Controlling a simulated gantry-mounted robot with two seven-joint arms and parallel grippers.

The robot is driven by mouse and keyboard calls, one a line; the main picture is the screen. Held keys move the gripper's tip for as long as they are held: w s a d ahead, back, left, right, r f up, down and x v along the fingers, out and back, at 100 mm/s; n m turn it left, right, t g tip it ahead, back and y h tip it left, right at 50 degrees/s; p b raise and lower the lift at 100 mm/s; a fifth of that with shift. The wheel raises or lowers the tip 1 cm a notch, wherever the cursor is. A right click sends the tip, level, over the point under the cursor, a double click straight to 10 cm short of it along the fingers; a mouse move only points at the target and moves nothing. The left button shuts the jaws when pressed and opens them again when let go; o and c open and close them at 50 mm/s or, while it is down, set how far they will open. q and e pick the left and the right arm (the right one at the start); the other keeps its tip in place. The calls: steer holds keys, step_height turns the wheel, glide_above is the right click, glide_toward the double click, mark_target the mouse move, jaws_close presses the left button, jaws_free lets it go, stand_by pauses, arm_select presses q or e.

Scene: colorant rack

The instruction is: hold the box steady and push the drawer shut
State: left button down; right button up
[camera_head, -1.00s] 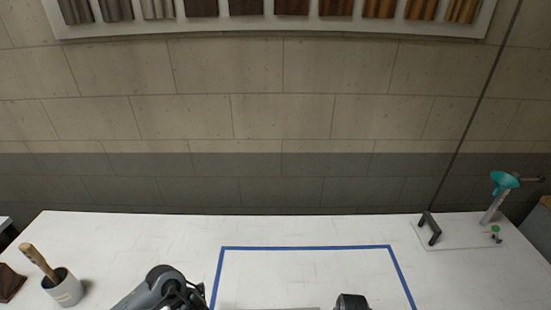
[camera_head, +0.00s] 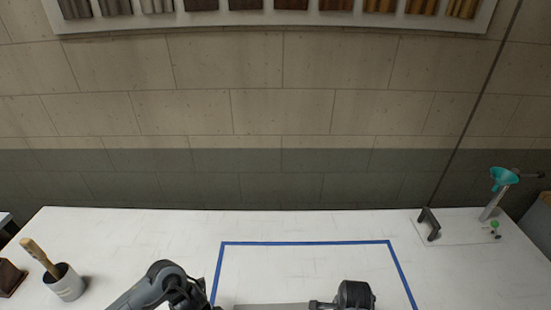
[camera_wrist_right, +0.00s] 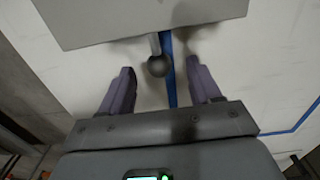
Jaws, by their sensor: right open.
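A grey box (camera_head: 272,307) shows as a narrow strip at the bottom edge of the head view, inside the blue tape outline. In the right wrist view a grey panel (camera_wrist_right: 150,18) crosses the top, with a round dark knob (camera_wrist_right: 158,66) on a short stem. My right gripper (camera_wrist_right: 160,70) is open, with one finger on each side of the knob and gaps visible on both sides. How far the drawer stands out cannot be told. My left arm shows at the bottom of the head view, left of the box; its fingertips are out of sight.
Blue tape (camera_head: 305,243) marks an area on the white table (camera_head: 130,235). A cup with a wooden-handled tool (camera_head: 68,284) stands at left, beside a brown block (camera_head: 9,278). A stand with a teal funnel (camera_head: 503,178) is at right. The table's middle is clear.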

step_height(320, 180, up, 8)
stand_by(0.4)
arm_select(q)
steer(key=shift+a, duration=0.1)
steer(key=c, duration=0.7)
jaws_free()
